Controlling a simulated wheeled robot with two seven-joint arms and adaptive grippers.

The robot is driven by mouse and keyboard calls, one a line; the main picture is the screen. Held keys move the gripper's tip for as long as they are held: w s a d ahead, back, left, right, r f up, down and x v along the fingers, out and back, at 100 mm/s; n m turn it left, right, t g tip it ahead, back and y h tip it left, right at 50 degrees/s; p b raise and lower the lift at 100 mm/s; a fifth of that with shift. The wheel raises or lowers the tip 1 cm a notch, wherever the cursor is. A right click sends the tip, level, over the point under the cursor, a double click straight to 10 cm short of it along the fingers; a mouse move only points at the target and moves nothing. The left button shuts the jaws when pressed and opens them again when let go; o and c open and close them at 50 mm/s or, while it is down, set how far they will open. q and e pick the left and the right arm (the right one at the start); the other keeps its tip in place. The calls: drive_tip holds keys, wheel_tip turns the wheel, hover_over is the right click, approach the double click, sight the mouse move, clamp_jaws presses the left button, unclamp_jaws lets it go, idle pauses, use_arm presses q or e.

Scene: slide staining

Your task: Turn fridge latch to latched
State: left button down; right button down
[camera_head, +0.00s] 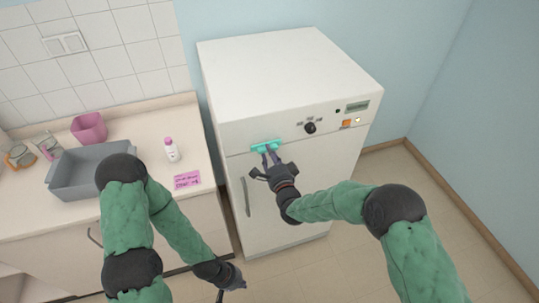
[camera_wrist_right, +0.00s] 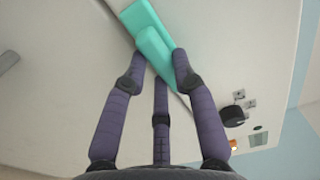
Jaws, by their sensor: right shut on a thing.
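The teal fridge latch (camera_head: 267,146) sits at the top of the door of the white fridge (camera_head: 290,190), by the seam under the control panel. In the head view it looks like a roughly level bar. The right wrist view shows a teal lever (camera_wrist_right: 156,55) beside a teal plate. My right gripper (camera_head: 269,158) is in front of the latch and shut on its lever, with fingers on both sides of it in the wrist view (camera_wrist_right: 159,66). My left gripper (camera_head: 232,281) hangs low before the counter, apart from the fridge; its jaw state is unclear.
A black dial (camera_head: 310,128) and small buttons sit on the panel right of the latch. A grey door handle (camera_head: 245,197) is below left. The counter holds a grey tub (camera_head: 78,191), a pink container (camera_head: 89,128) and a white bottle (camera_head: 172,152). Floor right of the fridge is clear.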

drive_tip(key=shift+d+r+n+b, duration=0.1)
drive_tip(key=shift+d+n+b, duration=0.05)
drive_tip(key=shift+n+b, duration=3.7)
drive_tip(key=shift+d+r+n+b, duration=0.1)
drive_tip(key=shift+n+b, duration=2.6)
drive_tip(key=shift+n, duration=2.25)
drive_tip(key=c, duration=1)
unclamp_jaws()
drive_tip(key=shift+w, duration=0.1)
drive_tip(key=v, duration=1.2)
